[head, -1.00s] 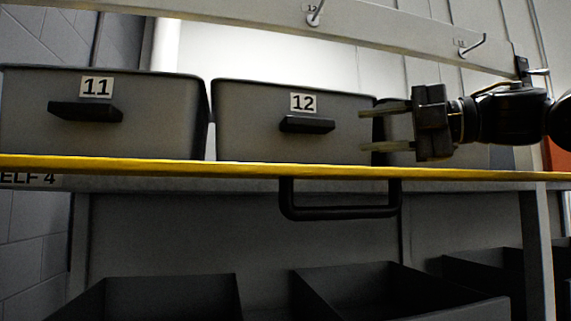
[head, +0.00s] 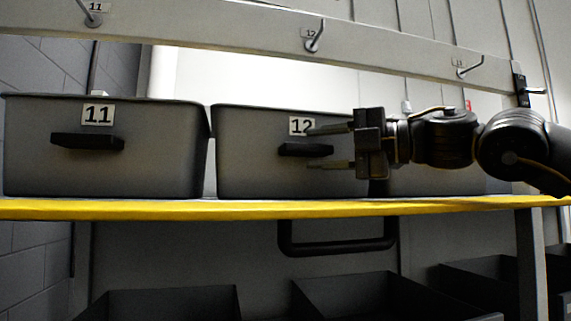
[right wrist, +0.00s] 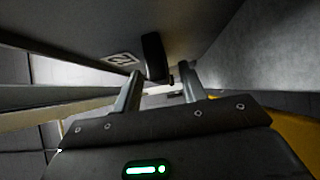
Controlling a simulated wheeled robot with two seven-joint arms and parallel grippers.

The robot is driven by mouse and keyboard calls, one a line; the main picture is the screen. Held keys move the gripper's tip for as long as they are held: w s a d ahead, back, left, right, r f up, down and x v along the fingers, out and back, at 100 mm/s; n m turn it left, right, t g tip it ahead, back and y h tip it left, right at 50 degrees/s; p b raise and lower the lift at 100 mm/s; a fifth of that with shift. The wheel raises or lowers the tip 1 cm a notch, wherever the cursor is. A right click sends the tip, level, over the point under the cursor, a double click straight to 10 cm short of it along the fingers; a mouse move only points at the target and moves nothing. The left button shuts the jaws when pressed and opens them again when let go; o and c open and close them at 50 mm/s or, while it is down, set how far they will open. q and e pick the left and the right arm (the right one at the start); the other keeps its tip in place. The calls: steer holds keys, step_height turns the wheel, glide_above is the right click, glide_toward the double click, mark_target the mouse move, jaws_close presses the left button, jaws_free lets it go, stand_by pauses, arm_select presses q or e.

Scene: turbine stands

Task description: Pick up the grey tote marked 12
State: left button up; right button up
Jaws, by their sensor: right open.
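The grey tote marked 12 (head: 250,165) stands on the shelf in the middle of the head view, its black handle (head: 300,150) below the number label. My right gripper (head: 318,147) is open in front of the right part of the tote's face. Its two fingers point left, one above and one below the handle's level, and the tips overlap the handle's right side in the picture. In the right wrist view the handle (right wrist: 154,57) shows near the fingertips, with the label 12 (right wrist: 120,58) beside it. Nothing is between the fingers that I can make out. My left gripper is not in view.
A grey tote marked 11 (head: 100,170) stands close on the left with a narrow gap. The shelf's yellow edge (head: 200,209) runs below. A rail with hooks (head: 314,40) is above. Dark open bins (head: 160,303) stand below, under a black bar handle (head: 337,249).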

mark_target(286, 162)
steer(key=x, duration=0.2)
steer(key=shift+w+a, duration=0.15)
steer(key=shift+a, duration=0.2)
steer(key=shift+d, duration=0.4)
steer(key=shift+c, duration=1.3)
steer(key=shift+a, duration=0.2)
jaws_close()
